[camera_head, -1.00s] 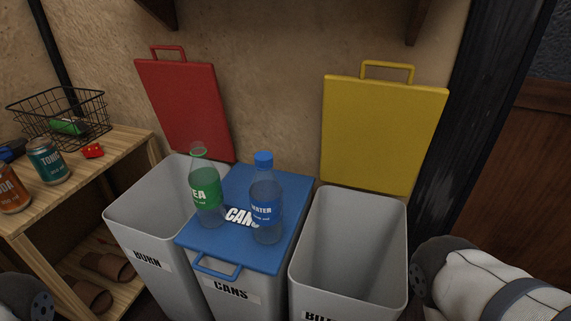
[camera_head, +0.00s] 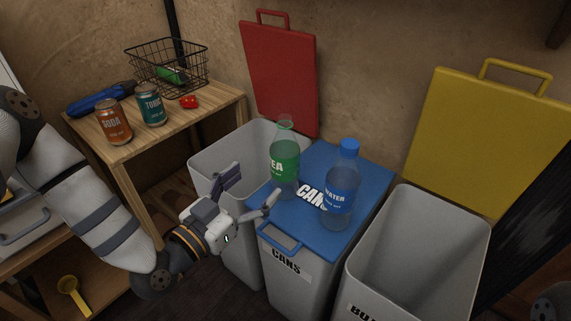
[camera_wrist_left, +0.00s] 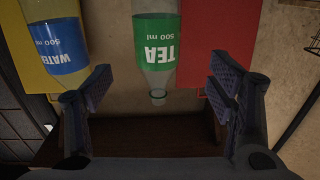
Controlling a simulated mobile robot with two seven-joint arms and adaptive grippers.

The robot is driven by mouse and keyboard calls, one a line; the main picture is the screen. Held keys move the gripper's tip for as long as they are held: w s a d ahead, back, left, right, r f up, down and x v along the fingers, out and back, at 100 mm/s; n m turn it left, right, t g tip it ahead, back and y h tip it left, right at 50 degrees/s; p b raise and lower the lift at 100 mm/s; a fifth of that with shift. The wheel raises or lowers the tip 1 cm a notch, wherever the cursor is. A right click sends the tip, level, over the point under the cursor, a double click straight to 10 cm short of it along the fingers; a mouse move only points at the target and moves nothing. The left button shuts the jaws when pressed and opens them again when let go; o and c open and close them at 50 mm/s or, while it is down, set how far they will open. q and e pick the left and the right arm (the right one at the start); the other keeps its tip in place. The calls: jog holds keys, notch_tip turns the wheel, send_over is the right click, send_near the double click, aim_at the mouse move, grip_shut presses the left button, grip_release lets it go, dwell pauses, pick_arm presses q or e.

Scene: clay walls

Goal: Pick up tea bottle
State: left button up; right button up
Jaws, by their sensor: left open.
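The tea bottle (camera_head: 285,162) is clear with a green label and stands upright on the blue lid marked CANS (camera_head: 325,163). My left gripper (camera_head: 247,192) is open and empty, in front of and to the left of the bottle. In the left wrist view, which is upside down, the tea bottle (camera_wrist_left: 155,45) appears between the spread fingers (camera_wrist_left: 160,92), beyond them and not touching. My right gripper is not in view.
A water bottle (camera_head: 341,195) with a blue cap stands close to the right of the tea bottle. Open bins stand on both sides, with red (camera_head: 282,75) and yellow lids (camera_head: 490,140) raised behind. A wooden table (camera_head: 190,128) holds cans and a wire basket.

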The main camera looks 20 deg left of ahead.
aim_at(285, 158)
pick_arm(q)
jog(key=b+x, duration=0.1)
jog(key=x, duration=0.9)
jog(key=shift+w+d+f, duration=0.1)
jog(key=shift+w+d, duration=0.1)
jog(key=shift+w, duration=0.1)
jog(key=c, duration=1.1)
